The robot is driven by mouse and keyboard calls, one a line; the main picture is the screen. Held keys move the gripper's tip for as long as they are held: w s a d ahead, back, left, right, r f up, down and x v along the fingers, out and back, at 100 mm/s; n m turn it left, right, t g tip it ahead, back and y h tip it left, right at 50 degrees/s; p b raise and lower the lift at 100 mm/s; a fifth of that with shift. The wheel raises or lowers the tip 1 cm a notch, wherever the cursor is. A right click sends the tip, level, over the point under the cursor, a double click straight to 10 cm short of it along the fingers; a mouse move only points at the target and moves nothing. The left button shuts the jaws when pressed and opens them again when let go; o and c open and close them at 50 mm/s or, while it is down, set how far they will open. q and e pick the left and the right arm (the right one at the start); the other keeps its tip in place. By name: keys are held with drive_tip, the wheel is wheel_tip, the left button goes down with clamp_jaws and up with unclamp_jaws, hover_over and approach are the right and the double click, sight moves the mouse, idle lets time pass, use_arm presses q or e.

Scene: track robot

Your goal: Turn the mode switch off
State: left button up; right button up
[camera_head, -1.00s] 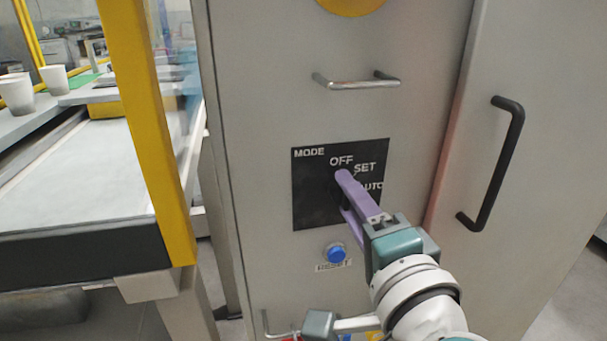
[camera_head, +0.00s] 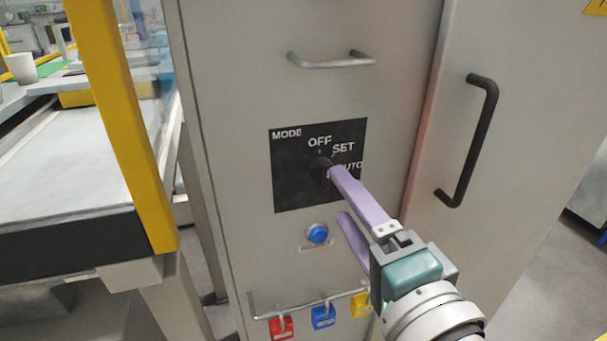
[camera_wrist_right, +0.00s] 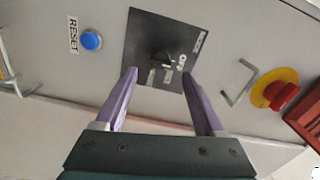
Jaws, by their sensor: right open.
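The mode switch (camera_head: 320,168) is a dark knob on a black panel (camera_head: 288,190) marked MODE, OFF, SET and AUTO. The knob also shows in the right wrist view (camera_wrist_right: 163,57). I cannot tell for sure which label it points at. My right gripper (camera_head: 338,193) has long purple fingers, spread apart and empty. Its fingers (camera_wrist_right: 159,71) stand in front of the panel, one on either side of the knob in the wrist view, with clear space between them and no visible grip. The upper finger partly covers the AUTO label in the head view. My left gripper is not in view.
A blue RESET button (camera_head: 317,233) sits below the panel. A rail with red, blue and yellow padlocks (camera_head: 323,317) hangs lower. A metal handle (camera_head: 331,62) is above, a black door handle (camera_head: 470,140) to the right. A yellow-framed workstation (camera_head: 120,120) stands left.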

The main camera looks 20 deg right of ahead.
drive_tip(key=s, duration=0.4)
drive_tip(key=shift+s, duration=0.3)
